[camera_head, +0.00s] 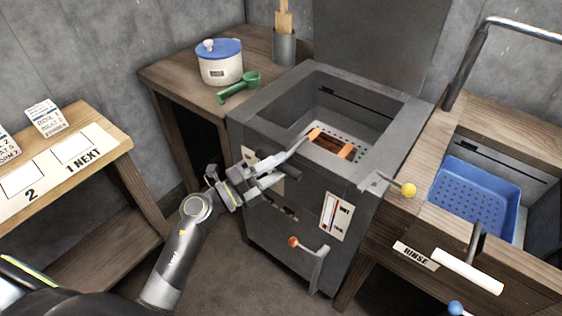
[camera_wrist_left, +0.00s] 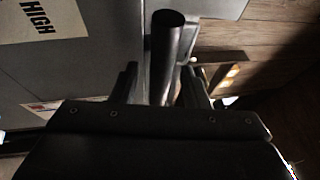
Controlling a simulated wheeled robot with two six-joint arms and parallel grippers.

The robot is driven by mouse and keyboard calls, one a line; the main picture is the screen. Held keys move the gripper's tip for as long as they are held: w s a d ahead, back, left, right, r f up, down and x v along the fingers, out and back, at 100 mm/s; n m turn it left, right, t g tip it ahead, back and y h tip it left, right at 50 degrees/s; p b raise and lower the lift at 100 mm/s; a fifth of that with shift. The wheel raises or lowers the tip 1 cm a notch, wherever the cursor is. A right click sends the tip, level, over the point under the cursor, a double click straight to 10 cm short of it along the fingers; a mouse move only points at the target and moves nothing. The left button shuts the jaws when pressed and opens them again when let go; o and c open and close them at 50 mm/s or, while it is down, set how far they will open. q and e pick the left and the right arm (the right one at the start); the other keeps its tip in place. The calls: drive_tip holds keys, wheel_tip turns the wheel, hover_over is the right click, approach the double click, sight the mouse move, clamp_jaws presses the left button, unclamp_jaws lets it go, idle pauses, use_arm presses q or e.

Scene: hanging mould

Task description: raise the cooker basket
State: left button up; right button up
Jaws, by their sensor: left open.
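The cooker (camera_head: 338,185) is a dark grey open-topped box in the middle of the head view. Inside it is the cooker basket (camera_head: 365,154), with a perforated floor and a brown piece with orange ends (camera_head: 331,144) on it. A grey bar, seemingly the basket handle (camera_head: 291,152), reaches over the cooker's near left rim. My left gripper (camera_head: 277,175) is open at the outer end of this bar. In the left wrist view a dark round bar (camera_wrist_left: 167,50) stands between the open fingers (camera_wrist_left: 160,88); contact cannot be told. My right gripper is out of view.
An orange-knobbed lever (camera_head: 294,242) sticks out from the cooker's front, and a yellow-knobbed lever (camera_head: 408,190) stands at its right. A blue perforated basket (camera_head: 474,193) sits in the rinse basin.

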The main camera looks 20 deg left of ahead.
use_arm(q)
drive_tip(key=shift+w+d+r, duration=0.1)
drive_tip(key=shift+w+d, duration=0.3)
clamp_jaws()
